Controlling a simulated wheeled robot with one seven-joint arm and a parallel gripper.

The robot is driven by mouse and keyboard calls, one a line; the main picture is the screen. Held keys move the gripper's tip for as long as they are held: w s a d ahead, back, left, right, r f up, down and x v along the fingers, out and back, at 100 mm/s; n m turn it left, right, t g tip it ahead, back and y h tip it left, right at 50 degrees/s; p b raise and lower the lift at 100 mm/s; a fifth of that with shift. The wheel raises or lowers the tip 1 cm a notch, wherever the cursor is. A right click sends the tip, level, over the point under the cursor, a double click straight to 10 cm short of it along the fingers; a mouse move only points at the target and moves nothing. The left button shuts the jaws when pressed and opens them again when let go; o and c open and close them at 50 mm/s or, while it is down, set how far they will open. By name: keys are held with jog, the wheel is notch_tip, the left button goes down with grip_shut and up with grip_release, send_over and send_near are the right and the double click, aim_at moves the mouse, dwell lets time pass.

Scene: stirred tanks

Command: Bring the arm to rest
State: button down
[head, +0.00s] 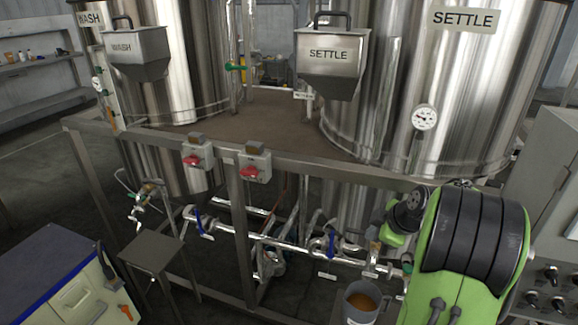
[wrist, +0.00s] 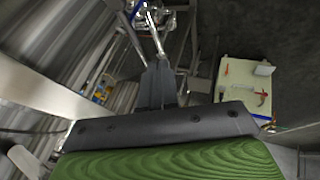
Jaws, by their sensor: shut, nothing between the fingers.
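My arm, a green and black link, fills the lower right of the head view. It is bent in front of the frame of the SETTLE tank (head: 465,75). My gripper (wrist: 157,68) shows in the wrist view as two dark fingers reaching up from a dark palm. The fingers are together with nothing between them. They point toward metal pipework, and I cannot tell how far off it is. In the head view I cannot make out the fingertips.
A grey jug of brown liquid (head: 362,303) stands just left of my arm. A pipe run with blue-handled valves (head: 331,244) crosses below the steel rail (head: 290,158). A control cabinet (head: 550,200) stands close at right. A small stand (head: 152,251) is at left; open floor lies beyond.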

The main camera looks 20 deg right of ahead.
jog(key=s+a+r+m+p, duration=0.2)
jog(key=a+r+p, duration=0.1)
jog(key=a+r, duration=0.45)
jog(key=s+a+r+m+p, duration=0.1)
jog(key=s+a+r+p, duration=0.2)
jog(key=a+r, duration=0.5)
jog(key=s+a+r+m+p, duration=0.2)
jog(key=s+a+m+p, duration=0.1)
jog(key=s+a, duration=0.2)
jog(key=s+a+r+m+g+p, duration=0.1)
jog(key=s+a, duration=0.4)
jog(key=s, duration=0.5)
jog(key=m+p, duration=0.1)
jog(key=m, duration=0.1)
jog(key=shift+s+a+r+m+p, duration=0.15)
jog(key=shift+s+r+m+p, duration=0.15)
jog(key=shift+r+p, duration=0.1)
